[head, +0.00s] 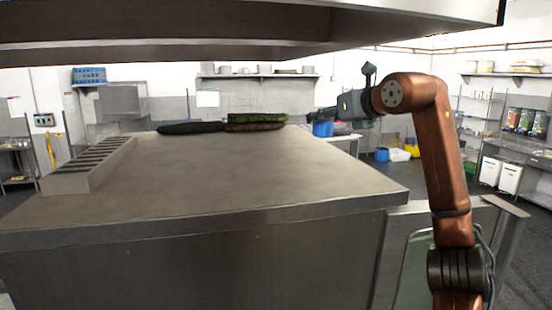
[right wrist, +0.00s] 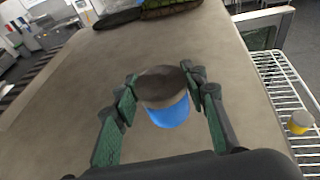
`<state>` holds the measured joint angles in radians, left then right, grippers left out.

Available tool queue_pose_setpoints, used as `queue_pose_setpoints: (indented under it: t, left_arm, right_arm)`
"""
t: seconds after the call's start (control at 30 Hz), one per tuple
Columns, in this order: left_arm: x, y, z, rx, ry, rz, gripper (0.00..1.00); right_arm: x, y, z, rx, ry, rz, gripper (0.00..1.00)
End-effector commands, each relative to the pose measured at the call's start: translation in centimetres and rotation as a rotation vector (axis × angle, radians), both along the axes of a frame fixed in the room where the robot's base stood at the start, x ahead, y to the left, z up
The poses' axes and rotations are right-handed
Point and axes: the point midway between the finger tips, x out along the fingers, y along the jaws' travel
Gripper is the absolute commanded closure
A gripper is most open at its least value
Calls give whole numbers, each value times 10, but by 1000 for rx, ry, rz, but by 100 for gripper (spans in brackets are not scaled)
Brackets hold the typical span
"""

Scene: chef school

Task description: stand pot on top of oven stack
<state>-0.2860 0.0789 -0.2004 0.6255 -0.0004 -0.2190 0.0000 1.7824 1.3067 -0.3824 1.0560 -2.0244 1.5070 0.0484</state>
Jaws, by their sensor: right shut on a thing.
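The pot (right wrist: 168,110) is blue with a brownish-grey top. In the right wrist view it sits upright between the fingers of my right gripper (right wrist: 163,84), which is shut on it. In the head view the blue pot (head: 322,129) shows under my right gripper (head: 318,115), near the far right edge of the steel top. The oven stack appears to be the big steel block with a flat grey top (head: 240,175); its top also fills the right wrist view (right wrist: 70,95). I cannot tell whether the pot touches this top. My left gripper is out of view.
A dark flat item (head: 190,128) and a green-and-brown stack (head: 255,122) lie at the back of the top. A slotted raised strip (head: 85,168) runs along its left side. A steel hood (head: 200,35) hangs above. A wire rack (right wrist: 285,95) with a small yellow-topped container (right wrist: 300,122) stands right.

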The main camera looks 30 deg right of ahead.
Motion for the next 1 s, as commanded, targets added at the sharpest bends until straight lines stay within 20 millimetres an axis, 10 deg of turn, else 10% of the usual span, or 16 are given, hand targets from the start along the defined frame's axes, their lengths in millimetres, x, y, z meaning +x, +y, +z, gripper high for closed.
queue_pose_setpoints:
  t: [0.33,0.7,1.0]
  left_arm:
    - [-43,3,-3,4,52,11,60]
    - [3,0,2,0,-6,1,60]
    - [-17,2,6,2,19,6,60]
  right_arm:
    - [-6,60,-42,-6,1,-29,89]
    - [-2,97,-84,-1,-3,-28,89]
    - [-1,103,-115,-2,0,-27,89]
